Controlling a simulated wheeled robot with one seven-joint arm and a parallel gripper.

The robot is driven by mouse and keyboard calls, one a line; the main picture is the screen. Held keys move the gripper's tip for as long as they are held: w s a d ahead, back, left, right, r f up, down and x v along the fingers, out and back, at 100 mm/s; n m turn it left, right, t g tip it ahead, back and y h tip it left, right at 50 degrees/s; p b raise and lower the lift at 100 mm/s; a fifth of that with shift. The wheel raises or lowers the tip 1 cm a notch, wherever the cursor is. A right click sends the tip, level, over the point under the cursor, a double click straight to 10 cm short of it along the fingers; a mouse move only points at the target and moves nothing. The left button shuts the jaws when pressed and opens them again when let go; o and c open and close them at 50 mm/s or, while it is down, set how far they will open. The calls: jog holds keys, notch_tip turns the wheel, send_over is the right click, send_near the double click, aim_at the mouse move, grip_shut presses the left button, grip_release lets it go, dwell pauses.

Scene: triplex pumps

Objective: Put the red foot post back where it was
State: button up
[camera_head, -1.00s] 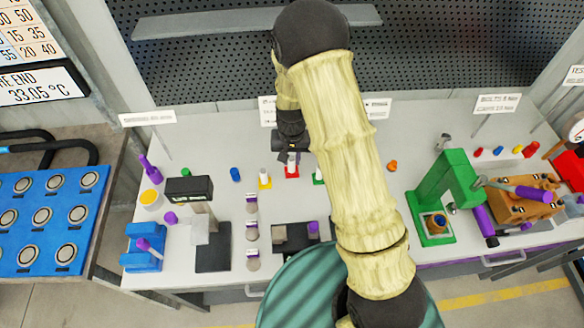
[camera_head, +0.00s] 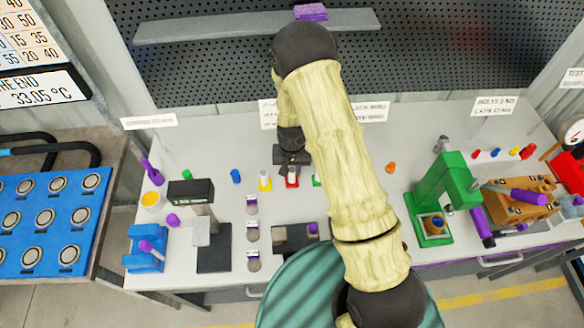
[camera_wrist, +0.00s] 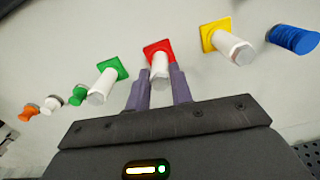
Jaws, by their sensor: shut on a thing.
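The red foot post is a white post on a square red foot (camera_head: 292,181). In the wrist view, its red foot (camera_wrist: 158,48) lies flat on the table and the white post (camera_wrist: 160,68) stands between my fingers. My gripper (camera_wrist: 158,82) is shut on the post; in the head view my gripper (camera_head: 292,165) is over it, hiding its upper part. The post stands in a row between the yellow foot post (camera_head: 265,181) and the green foot post (camera_head: 317,180), apart from both. My arm partly covers the green one in the head view.
A blue cap (camera_head: 236,176) lies left of the row and an orange piece (camera_head: 391,168) to its right. A black stand (camera_head: 212,235) and a green press (camera_head: 436,200) flank the bench. A perforated panel rises behind.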

jog(key=shift+f, duration=0.1)
jog(key=o, duration=0.8)
notch_tip(320, 180, up, 12)
jog(key=b, duration=0.3)
dwell(0.5)
